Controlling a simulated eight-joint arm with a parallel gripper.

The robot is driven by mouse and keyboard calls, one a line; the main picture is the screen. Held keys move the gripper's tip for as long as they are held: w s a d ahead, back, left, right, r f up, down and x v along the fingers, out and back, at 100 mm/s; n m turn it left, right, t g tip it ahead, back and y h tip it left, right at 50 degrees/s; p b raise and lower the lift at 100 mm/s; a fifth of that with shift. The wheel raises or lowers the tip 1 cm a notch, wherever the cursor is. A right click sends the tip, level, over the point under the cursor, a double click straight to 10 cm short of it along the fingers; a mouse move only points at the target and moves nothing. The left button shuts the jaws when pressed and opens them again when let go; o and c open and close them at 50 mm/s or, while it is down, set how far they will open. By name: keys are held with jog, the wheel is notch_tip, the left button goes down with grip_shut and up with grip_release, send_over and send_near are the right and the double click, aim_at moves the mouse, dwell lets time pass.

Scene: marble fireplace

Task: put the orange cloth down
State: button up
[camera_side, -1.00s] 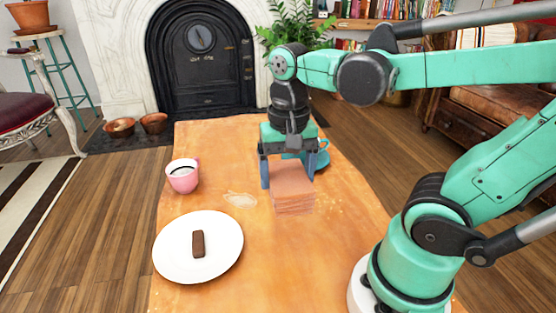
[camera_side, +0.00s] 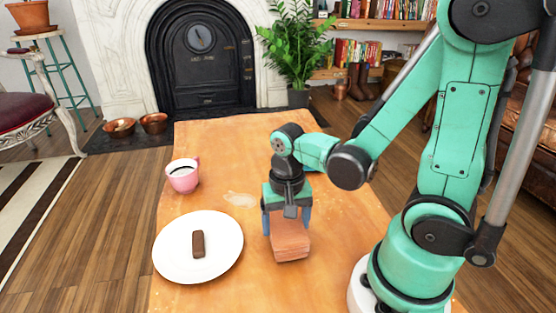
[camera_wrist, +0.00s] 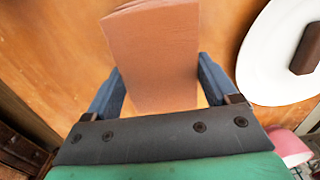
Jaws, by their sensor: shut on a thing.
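The orange cloth (camera_side: 290,243) is a folded, layered block in the side view, just right of the white plate. My gripper (camera_side: 287,222) is above it with its blue fingers on either side, shut on the cloth. In the wrist view the cloth (camera_wrist: 155,50) stretches out between the two fingers of my gripper (camera_wrist: 160,88). The side view does not clearly show whether the cloth touches the table or hangs slightly above it.
A white plate (camera_side: 170,247) with a brown bar (camera_side: 198,244) lies close to the left. A pink cup (camera_side: 183,177) stands behind it, near a pale spill (camera_side: 240,198). The wooden table (camera_side: 220,150) is clear towards the back.

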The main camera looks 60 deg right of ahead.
aim_at(286, 223)
jog(key=shift+f, duration=0.35)
jog(key=shift+f, duration=0.15)
jog(key=o, duration=1.3)
notch_tip(286, 223, up, 12)
jog(key=w+n+t, duration=0.1)
jog(key=n+t, duration=0.1)
jog(key=n, duration=0.1)
jog(key=w+a+n+t, duration=0.1)
jog(key=w+n+t, duration=0.1)
jog(key=n, duration=0.1)
jog(key=w+a+n+t, duration=0.1)
jog(key=w+n+t, duration=0.1)
jog(key=n+t, duration=0.1)
jog(key=shift+a, duration=0.2)
